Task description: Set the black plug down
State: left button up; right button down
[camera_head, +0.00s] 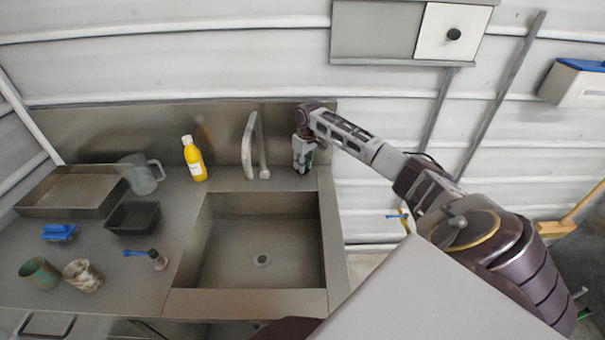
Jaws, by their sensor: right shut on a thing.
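My right arm reaches across from the right, and my right gripper (302,160) points down at the back right corner of the steel sink (325,225), close to the back wall. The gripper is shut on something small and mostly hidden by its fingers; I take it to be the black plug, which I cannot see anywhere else. I cannot tell whether it touches the counter there. The sink basin is empty, with its round drain (262,260) uncovered. My left gripper is not in view.
A faucet (250,145) stands just left of the right gripper, and a yellow bottle (194,160) farther left. A clear jug (140,175), a steel tray (70,210), a black tub (133,231), a blue brush (59,232) and two pots (83,276) occupy the left counter.

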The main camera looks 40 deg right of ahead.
jog(key=shift+f, duration=2.5)
jog(key=shift+f+p, duration=0.1)
jog(key=shift+p, duration=0.2)
jog(key=c, duration=1.2)
grip_release()
jog(key=shift+c, duration=0.2)
notch_tip(320, 180, up, 12)
jog(key=s, duration=0.1)
jog(key=shift+s+b, duration=0.25)
jog(key=shift+b, duration=0.2)
